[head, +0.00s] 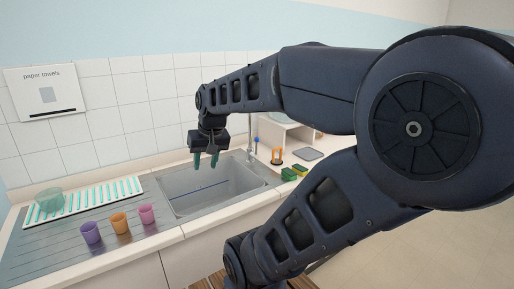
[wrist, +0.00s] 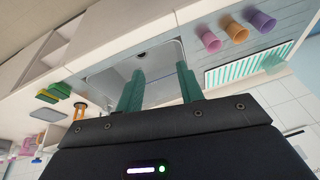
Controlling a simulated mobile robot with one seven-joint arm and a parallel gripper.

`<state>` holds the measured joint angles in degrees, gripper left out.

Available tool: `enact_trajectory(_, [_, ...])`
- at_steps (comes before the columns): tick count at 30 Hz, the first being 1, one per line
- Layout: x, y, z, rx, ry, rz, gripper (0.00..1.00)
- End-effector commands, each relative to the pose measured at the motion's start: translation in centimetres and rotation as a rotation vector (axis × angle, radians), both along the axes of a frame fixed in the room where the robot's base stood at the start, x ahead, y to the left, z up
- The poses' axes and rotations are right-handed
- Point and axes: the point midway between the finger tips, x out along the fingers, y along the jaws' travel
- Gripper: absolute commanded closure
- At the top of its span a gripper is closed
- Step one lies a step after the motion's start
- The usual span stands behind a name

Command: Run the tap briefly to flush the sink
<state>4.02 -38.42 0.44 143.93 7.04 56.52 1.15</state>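The sink (head: 226,184) is a grey steel basin set in the counter, in the middle of the head view. It also shows in the wrist view (wrist: 158,92), beyond my fingers. A slim grey tap (head: 250,150) stands at the basin's back right, with a small blue part (head: 257,139) beside it. I see no running water. My gripper (head: 205,165) hangs over the back of the sink, left of the tap. Its two teal fingers are apart with nothing between them, as the wrist view (wrist: 160,70) also shows. My arm may hide part of the area right of the tap.
Left of the sink are a purple cup (head: 91,233), an orange cup (head: 121,223) and a pink cup (head: 147,214). Behind them a striped rack (head: 100,197) bears a green bowl (head: 50,200). Green-yellow sponges (head: 289,174) and an orange item (head: 277,156) stand to the right.

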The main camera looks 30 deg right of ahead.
Motion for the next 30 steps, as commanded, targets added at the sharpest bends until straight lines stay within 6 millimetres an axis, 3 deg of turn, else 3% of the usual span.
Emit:
enact_trajectory(10, [5.8, -0.1, -1.9, 0.352, 0.200, -0.323, 0.69])
enact_trajectory(17, [10.4, -1.6, -2.9, 0.602, 0.301, -0.541, 0.69])
enact_trajectory(23, [14.7, -4.2, -3.8, 0.828, 0.366, -0.731, 0.69])
enact_trajectory(30, [19.8, -9.2, -5.1, 1.113, 0.414, -0.956, 0.69])
